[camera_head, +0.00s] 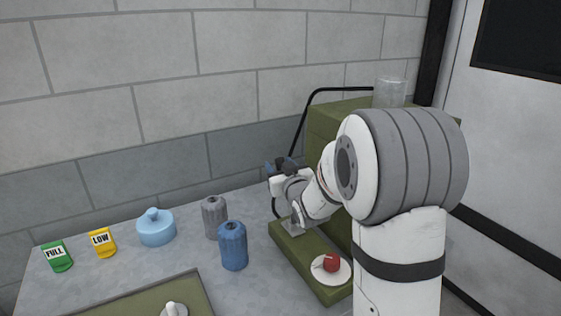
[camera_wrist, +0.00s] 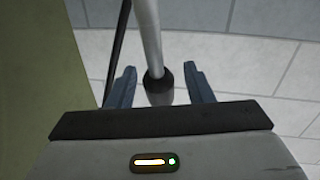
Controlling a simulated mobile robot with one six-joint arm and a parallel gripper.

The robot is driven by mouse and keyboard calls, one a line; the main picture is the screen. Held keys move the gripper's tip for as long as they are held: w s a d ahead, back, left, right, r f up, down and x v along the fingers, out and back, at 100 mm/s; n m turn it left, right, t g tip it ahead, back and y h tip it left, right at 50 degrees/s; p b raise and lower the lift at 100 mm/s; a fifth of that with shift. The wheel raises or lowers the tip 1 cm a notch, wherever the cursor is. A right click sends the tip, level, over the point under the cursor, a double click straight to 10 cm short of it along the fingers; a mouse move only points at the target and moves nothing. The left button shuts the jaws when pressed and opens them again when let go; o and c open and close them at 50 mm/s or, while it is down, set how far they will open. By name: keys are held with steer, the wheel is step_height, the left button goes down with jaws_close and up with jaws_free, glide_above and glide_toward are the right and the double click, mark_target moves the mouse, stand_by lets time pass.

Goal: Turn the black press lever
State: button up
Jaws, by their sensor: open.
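My gripper (camera_head: 279,168) is by the left side of the green machine, partly hidden by my arm in the head view. In the wrist view my gripper (camera_wrist: 158,86) is open, with one blue-grey finger on each side of a pale metal rod (camera_wrist: 148,38) with a black collar (camera_wrist: 158,82). Gaps show between rod and fingers. This rod may be the press lever; I cannot tell for sure. A thin black bent tube (camera_head: 318,94) rises from behind the gripper and bends over to the machine top; a black line (camera_wrist: 117,50) also runs left of the rod in the wrist view.
The green machine (camera_head: 325,122) stands right, with a clear cylinder (camera_head: 390,92) on top and a red knob (camera_head: 332,263) on its base. A blue bottle (camera_head: 233,247), grey bottle (camera_head: 215,218) and light blue lidded pot (camera_head: 156,228) stand left on the grey table. A block wall is behind.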

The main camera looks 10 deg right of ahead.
steer(key=shift+w, duration=0.65)
steer(key=shift+c, duration=0.6)
jaws_close()
